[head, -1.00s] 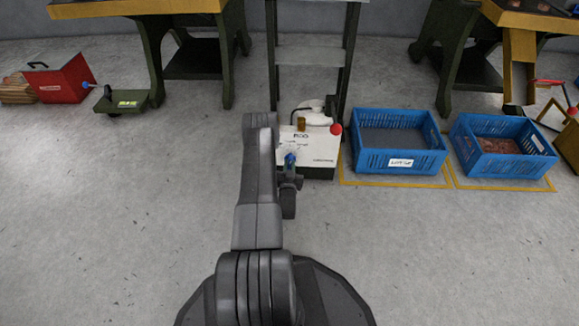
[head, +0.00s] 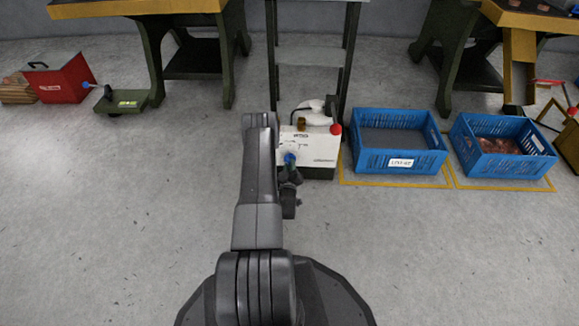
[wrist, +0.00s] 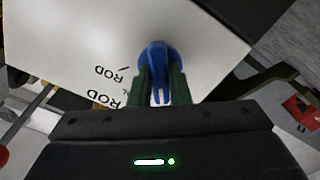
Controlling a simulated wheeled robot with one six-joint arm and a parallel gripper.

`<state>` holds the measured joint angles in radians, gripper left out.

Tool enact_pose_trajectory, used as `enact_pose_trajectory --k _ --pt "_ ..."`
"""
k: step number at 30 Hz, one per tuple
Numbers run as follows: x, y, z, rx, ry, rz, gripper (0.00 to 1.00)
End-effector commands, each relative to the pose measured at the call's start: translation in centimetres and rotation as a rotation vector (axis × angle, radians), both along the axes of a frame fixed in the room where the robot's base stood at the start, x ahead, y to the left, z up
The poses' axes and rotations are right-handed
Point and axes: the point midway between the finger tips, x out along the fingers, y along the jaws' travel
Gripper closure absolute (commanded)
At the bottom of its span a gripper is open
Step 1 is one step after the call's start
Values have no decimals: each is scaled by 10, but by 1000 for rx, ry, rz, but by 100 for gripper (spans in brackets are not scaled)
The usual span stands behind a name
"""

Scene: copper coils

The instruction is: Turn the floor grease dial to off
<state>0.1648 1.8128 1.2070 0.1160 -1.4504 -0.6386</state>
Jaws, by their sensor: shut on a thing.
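The grease unit (head: 318,151) is a white box on the floor, with a red ball and a pale hose-like part on top. Its blue dial (head: 289,159) sits on the front face and also shows in the wrist view (wrist: 157,57). My gripper (wrist: 160,88) is shut on the blue dial, one dark green finger on each side of it. In the wrist view the white panel looks tilted, with "ROD" lettering and a short mark left of the dial. Other labels around the dial are hidden or unreadable. In the head view my arm covers the panel's left side.
Two blue crates, one grey inside (head: 392,135) and one with copper pieces (head: 502,146), stand to the right inside yellow floor lines. A shelf stand (head: 310,54) is behind the unit. A red box (head: 62,78) lies far left.

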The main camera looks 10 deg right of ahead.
Motion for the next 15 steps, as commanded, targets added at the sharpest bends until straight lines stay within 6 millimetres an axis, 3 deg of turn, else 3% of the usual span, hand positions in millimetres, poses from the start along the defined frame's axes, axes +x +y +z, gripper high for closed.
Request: enact_pose_trajectory --k 15 --pt "-1 0 -1 -71 24 0 100"
